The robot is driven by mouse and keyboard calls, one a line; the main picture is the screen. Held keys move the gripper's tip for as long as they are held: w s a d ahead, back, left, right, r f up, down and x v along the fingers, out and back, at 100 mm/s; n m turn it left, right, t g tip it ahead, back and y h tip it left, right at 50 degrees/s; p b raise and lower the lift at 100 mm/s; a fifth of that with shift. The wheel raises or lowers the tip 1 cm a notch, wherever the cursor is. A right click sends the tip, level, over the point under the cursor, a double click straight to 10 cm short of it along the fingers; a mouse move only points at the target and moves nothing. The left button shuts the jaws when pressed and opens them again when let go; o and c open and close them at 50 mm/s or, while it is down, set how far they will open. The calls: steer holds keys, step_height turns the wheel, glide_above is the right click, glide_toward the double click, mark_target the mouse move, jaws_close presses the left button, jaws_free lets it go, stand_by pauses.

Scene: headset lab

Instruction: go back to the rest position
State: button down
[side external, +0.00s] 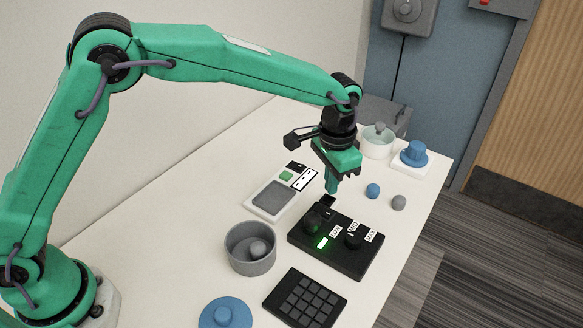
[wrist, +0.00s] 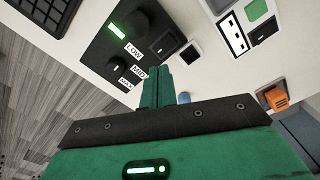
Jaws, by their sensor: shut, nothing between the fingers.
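My gripper (side external: 330,186) is shut and empty. In the side external view its green fingers point down at the far edge of the black control panel (side external: 362,265). In the wrist view the closed fingers (wrist: 157,90) lie in front of the panel (wrist: 108,45). The panel has dark knobs, a lit green indicator (side external: 322,243) and labels, read in the wrist view as LOW, MID and MAX. I cannot tell whether the fingertips touch the panel. My arm is stretched out over the table.
The white table (side external: 195,250) holds a grey bowl (side external: 250,252) with a ball, a blue lid (side external: 225,314), a black keypad (side external: 304,298) and a grey-screened device (side external: 270,196). Blue (side external: 373,191) and grey (side external: 399,202) balls lie right of my gripper. A pale pot (side external: 376,146) and blue-topped block (side external: 414,156) stand at the back.

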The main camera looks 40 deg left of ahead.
stand_by(0.3)
steer(key=s+a+r+n+t, duration=0.1)
steer(key=s+a+r, duration=0.3)
steer(key=a+r, duration=0.35)
steer(key=s+a+r+n+t, duration=0.2)
steer(key=s+a+r, duration=0.3)
steer(key=a+r, duration=0.3)
steer(key=s+a+n+t, duration=0.1)
steer(key=s+a, duration=0.4)
steer(key=s, duration=0.3)
steer(key=s+a+f+n+t, duration=0.1)
steer(key=s+a+n, duration=0.1)
steer(key=s+a, duration=0.4)
steer(key=shift+s+f+t, duration=0.25)
steer(key=shift+s+t, duration=0.05)
steer(key=shift+s, duration=1)
steer(key=shift+a, duration=0.1)
